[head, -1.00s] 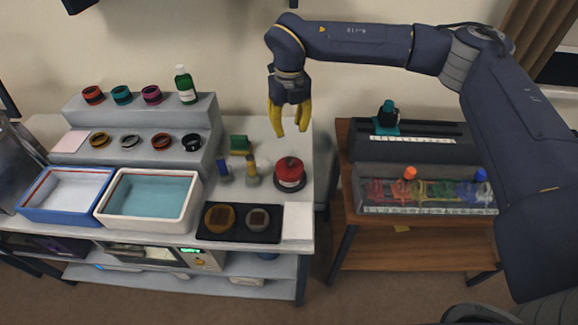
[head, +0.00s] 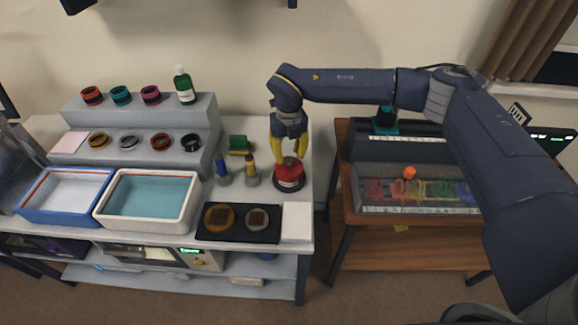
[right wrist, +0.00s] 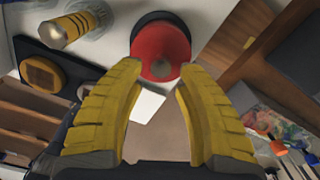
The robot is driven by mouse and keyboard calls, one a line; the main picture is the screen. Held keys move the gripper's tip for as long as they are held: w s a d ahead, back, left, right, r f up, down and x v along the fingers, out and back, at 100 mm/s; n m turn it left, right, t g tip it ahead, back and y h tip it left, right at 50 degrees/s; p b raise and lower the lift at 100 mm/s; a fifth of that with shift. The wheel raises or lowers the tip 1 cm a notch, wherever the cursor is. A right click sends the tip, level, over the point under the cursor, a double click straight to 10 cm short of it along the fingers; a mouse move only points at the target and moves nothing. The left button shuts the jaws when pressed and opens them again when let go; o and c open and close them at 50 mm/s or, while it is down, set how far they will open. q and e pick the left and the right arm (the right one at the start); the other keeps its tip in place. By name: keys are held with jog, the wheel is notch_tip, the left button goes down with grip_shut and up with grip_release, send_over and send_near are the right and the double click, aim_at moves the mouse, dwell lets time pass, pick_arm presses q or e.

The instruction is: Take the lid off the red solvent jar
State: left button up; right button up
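The red solvent jar (head: 289,184) stands upright near the right end of the bench, with a pale label on its front and a dark base. Its red lid (right wrist: 160,48) is on it and shows between and beyond the fingertips in the right wrist view. My right gripper (head: 290,154) points down just above the jar, its yellow fingers spread to either side of the lid; they partly hide it in the head view. The right gripper (right wrist: 160,68) is open and empty; whether a fingertip touches the lid, I cannot tell. My left gripper is not in view.
Two small bottles (head: 251,174) and a green block (head: 239,145) stand left of the jar. A black tray (head: 273,232) with two round parts lies in front, beside a white pad (head: 297,222). A wooden side table (head: 400,236) with a clear box stands right, across a gap.

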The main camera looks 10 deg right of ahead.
aim_at(289, 160)
jog(key=shift+f, duration=2.15)
jog(key=shift+c, duration=0.3)
grip_shut()
